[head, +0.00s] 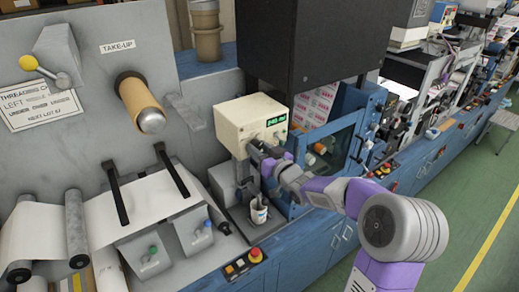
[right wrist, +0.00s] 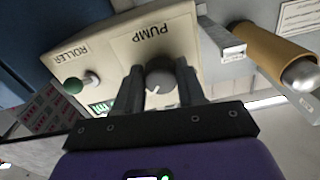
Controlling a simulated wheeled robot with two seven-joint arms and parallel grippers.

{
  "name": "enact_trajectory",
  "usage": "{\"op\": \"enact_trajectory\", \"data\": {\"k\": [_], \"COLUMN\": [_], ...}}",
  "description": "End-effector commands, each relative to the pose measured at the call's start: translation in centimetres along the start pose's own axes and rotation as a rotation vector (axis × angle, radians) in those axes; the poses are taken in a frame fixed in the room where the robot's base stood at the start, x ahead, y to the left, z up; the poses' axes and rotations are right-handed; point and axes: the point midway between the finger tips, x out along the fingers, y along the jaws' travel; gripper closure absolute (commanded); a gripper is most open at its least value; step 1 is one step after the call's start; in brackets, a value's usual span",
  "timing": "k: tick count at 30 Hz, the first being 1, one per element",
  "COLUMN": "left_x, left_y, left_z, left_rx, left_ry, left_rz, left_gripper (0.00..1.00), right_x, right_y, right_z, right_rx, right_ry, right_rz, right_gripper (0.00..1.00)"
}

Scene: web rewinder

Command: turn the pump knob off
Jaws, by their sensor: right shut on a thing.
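The cream control box (head: 240,112) stands on the machine in the middle of the head view, with a lit green display (head: 276,120) on its front. In the right wrist view the box (right wrist: 125,50) appears upside down, and its PUMP label sits above the grey pump knob (right wrist: 160,79). A white mark shows on the knob's face. My right gripper (head: 259,156) reaches the box front; its two dark fingers (right wrist: 159,88) are shut around the pump knob, one on each side. In the head view the gripper hides the knob. My left gripper is not in view.
A dark cabinet (head: 305,40) hangs behind. The take-up core (head: 140,100) is left.

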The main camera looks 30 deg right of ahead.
Motion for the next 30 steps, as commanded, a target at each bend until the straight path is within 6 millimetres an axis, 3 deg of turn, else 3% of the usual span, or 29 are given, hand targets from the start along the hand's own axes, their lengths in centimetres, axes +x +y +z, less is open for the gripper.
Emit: {"op": "enact_trajectory", "data": {"k": [11, 30], "left_x": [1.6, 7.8], "left_y": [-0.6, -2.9], "left_z": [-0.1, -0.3], "left_rx": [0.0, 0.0], "left_ry": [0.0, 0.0], "left_rz": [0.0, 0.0], "left_gripper": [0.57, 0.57], "right_x": [0.0, 0.0], "right_y": [0.0, 0.2], "right_z": [0.2, 0.2], "right_rx": [-0.081, -0.579], "right_ry": [0.003, 0.002], "right_rz": [-0.002, 0.0], "right_gripper": [0.91, 0.91]}}
